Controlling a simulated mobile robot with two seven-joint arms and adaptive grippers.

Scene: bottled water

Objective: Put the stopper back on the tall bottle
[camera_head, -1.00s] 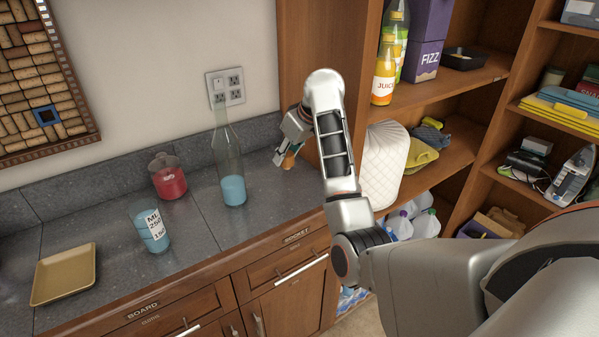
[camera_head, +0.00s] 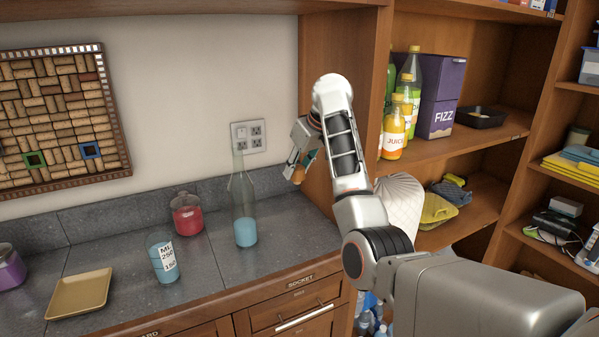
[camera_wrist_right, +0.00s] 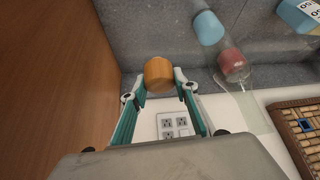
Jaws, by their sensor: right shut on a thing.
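The tall clear bottle (camera_head: 245,232) stands upright on the grey counter with blue liquid in its bottom; its narrow neck has no stopper in it. In the right wrist view its blue liquid (camera_wrist_right: 208,28) shows at the top. My right gripper (camera_head: 296,172) is to the right of the bottle, raised above the counter at about the height of its neck. It is shut on the orange-brown cork stopper (camera_wrist_right: 158,74), which sits between the fingertips, apart from the bottle. In the head view the stopper is mostly hidden by the fingers. My left gripper is in neither view.
A red jar (camera_head: 187,216) and a measuring cup (camera_head: 163,260) with blue liquid stand left of the bottle. A tan tray (camera_head: 80,293) and a purple jar (camera_head: 10,270) are farther left. A wooden cabinet side (camera_head: 325,180) rises close right of the gripper. Wall outlets (camera_head: 248,137) are behind.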

